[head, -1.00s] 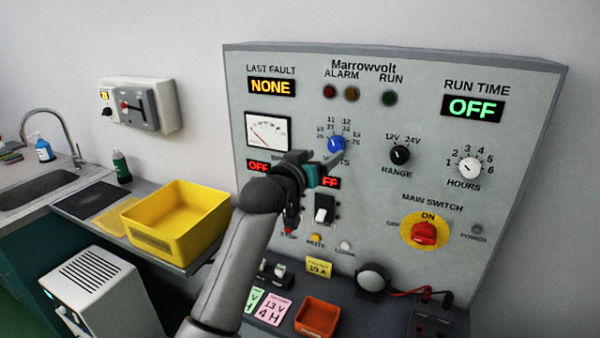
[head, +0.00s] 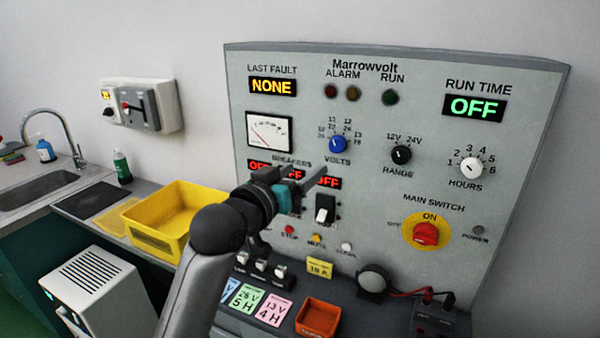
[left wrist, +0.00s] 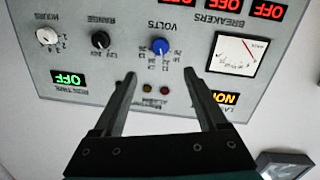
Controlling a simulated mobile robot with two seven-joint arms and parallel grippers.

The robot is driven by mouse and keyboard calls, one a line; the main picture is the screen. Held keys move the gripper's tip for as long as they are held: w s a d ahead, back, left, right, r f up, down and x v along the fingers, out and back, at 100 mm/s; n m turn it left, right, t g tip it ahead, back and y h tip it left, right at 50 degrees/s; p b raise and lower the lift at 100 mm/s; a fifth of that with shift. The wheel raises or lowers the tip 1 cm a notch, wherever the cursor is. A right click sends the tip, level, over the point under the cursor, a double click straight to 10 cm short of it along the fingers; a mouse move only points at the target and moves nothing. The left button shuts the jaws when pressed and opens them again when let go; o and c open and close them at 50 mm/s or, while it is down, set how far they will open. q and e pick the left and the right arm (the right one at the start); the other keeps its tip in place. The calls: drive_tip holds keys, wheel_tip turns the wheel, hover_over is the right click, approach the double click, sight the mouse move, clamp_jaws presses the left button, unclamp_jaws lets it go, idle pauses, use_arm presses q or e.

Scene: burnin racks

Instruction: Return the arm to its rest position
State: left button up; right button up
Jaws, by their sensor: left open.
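My left arm comes in from the bottom of the head view, and its gripper (head: 312,182) is in front of the control panel (head: 372,225), near the breaker displays. In the left wrist view the two fingers of the left gripper (left wrist: 163,95) are spread apart with nothing between them. The blue volts knob (head: 338,144) is just above the gripper in the head view and stands free of it; it also shows in the left wrist view (left wrist: 160,46), beyond the fingertips. My right gripper is not in view.
A yellow bin (head: 180,210) stands on the counter at left, near my arm. An orange tray (head: 318,317) and several coloured cards (head: 247,299) lie on the ledge below the panel. A grey wall box (head: 140,105) hangs at left. The RUN TIME display (head: 474,108) reads OFF.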

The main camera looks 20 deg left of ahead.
use_arm(q)
drive_tip(key=s+d+f+m+g+y, duration=0.15)
drive_tip(key=s+f+g, duration=0.35)
drive_tip(key=s+f, duration=0.6)
drive_tip(key=s+d+f+m+g+h, duration=0.1)
drive_tip(key=s+d+f+g, duration=0.2)
drive_tip(key=s+f+g, duration=0.75)
drive_tip(key=s+f+t+y, duration=0.1)
drive_tip(key=s+f+t, duration=0.1)
drive_tip(key=s+f, duration=0.75)
wheel_tip(320, 180, down, 28)
drive_tip(key=s+g+b, duration=0.2)
drive_tip(key=b, duration=0.5)
drive_tip(key=s+a+f+b, duration=0.2)
drive_tip(key=s+f+b, duration=0.3)
drive_tip(key=s+f, duration=1)
wheel_tip(320, 180, down, 4)
drive_tip(key=shift+r+m+g, duration=0.1)
drive_tip(key=shift+m+g, duration=0.25)
drive_tip(key=shift+m, duration=0.1)
